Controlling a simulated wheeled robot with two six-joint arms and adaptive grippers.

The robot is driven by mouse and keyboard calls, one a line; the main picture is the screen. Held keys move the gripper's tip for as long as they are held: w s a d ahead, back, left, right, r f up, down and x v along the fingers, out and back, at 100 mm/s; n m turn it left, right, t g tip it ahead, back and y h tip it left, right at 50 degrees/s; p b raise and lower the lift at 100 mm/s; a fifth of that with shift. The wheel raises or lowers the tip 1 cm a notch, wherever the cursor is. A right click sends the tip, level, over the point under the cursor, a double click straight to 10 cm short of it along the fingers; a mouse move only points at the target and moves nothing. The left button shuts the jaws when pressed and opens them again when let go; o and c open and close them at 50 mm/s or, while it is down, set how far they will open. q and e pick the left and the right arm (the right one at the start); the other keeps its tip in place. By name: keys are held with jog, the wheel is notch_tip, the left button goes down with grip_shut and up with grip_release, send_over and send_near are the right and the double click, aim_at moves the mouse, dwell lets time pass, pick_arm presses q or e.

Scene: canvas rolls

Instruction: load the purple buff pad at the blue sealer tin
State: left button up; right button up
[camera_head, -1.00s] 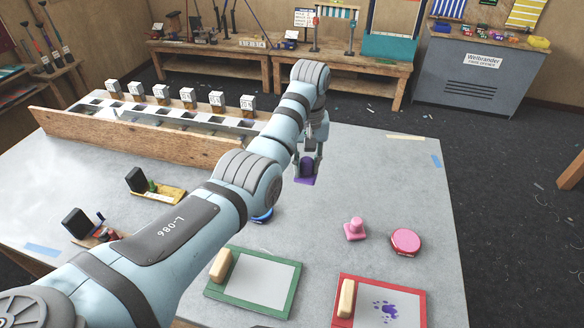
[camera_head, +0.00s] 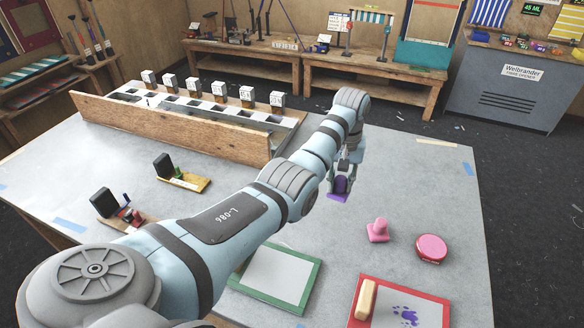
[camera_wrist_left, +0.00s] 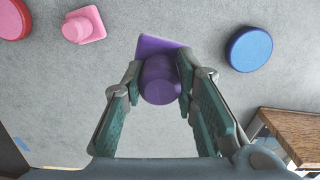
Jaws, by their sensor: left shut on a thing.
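My left gripper (camera_head: 342,182) is shut on the purple buff pad (camera_head: 340,190), which has a square base and a round knob. The fingers sit on both sides of the knob in the left wrist view, where the pad (camera_wrist_left: 160,82) shows between them. The pad appears to be held above the table; the gap is hard to judge. The blue sealer tin (camera_wrist_left: 249,49) lies to the right of the pad in the left wrist view, apart from it. In the head view my left arm hides this tin. My right gripper is out of view.
On the grey table (camera_head: 420,190), a pink pad (camera_head: 378,231) stands beside a pink tin (camera_head: 431,248). A green-framed board (camera_head: 275,278) and a red-framed board (camera_head: 400,303) lie at the front. A long wooden rack (camera_head: 180,126) with small boxes stands at the back left.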

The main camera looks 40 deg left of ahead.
pick_arm(q)
jog(key=s+a+f+n+p, duration=0.1)
jog(key=s+a+p, duration=0.15)
jog(key=a, duration=0.55)
jog(key=s+a+f+p, duration=0.1)
jog(key=s+a, duration=0.3)
jog(key=a, duration=0.4)
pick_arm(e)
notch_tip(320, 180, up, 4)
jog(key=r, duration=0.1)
pick_arm(q)
jog(key=f+b, duration=0.1)
jog(key=f, duration=0.1)
jog(key=f+b, duration=0.4)
jog(key=shift+w+d+f, duration=0.25)
jog(key=shift+w+f, duration=0.1)
jog(key=shift+r, duration=0.1)
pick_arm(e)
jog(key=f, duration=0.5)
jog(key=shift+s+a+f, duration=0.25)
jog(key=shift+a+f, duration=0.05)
pick_arm(q)
jog(key=shift+d+r, duration=0.1)
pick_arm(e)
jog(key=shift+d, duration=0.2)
